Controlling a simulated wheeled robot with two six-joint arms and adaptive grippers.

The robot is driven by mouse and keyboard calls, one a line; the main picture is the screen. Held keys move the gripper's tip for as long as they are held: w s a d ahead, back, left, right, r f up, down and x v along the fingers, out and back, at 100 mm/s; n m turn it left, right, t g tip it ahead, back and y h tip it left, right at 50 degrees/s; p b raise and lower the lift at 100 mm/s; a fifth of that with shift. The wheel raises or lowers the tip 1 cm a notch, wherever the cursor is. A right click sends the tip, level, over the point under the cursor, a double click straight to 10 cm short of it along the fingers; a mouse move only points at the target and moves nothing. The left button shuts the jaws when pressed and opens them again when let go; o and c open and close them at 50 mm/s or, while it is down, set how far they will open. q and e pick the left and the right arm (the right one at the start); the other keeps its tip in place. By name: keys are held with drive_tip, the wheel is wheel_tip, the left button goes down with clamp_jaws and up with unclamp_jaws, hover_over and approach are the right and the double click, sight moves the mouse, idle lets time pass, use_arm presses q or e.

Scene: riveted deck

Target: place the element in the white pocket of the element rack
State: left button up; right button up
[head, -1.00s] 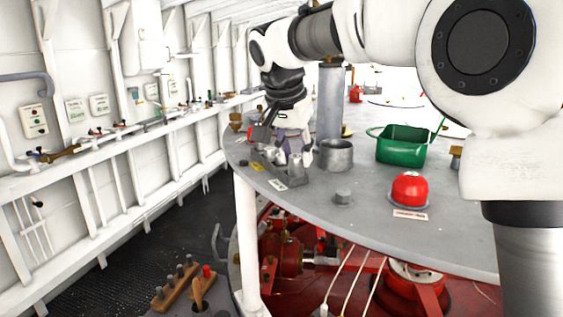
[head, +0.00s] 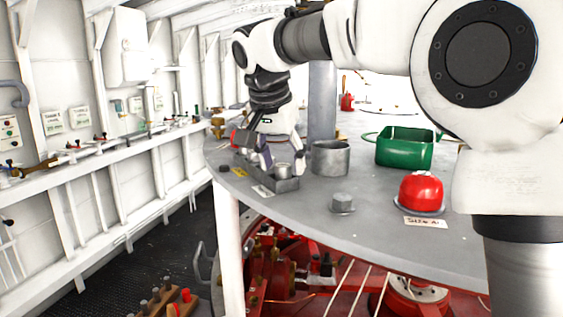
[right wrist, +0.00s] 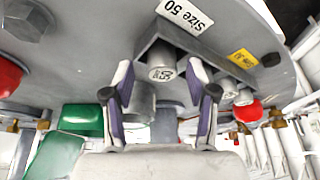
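The element rack (head: 287,186) is a long grey tray near the left edge of the round grey table, with a white label reading "Size 50" and a yellow label on its side. It also shows in the right wrist view (right wrist: 150,42). A grey cylindrical element (right wrist: 162,68) with a marked end sits in the rack by the white label; it shows in the head view (head: 283,171). My right gripper (right wrist: 161,80) is open, its fingers on either side of that element with gaps. Smaller grey cylinders (right wrist: 243,97) are by the yellow label. My left gripper is not in view.
A grey cup (head: 331,158) stands just right of the rack. A green bin (head: 404,148), a red dome (head: 421,190) and a grey hex bolt (head: 343,202) stand farther right. A thick grey post (head: 322,100) rises behind. The front middle of the table is clear.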

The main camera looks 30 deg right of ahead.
drive_tip(key=shift+w+a+r, duration=0.1)
drive_tip(key=shift+w+r, duration=0.05)
drive_tip(key=shift+w, duration=0.1)
drive_tip(key=v, duration=1.1)
drive_tip(key=shift+s+r+p, duration=0.2)
drive_tip(key=shift+r+p, duration=0.05)
drive_tip(key=shift+p, duration=0.1)
drive_tip(key=shift+a, duration=0.1)
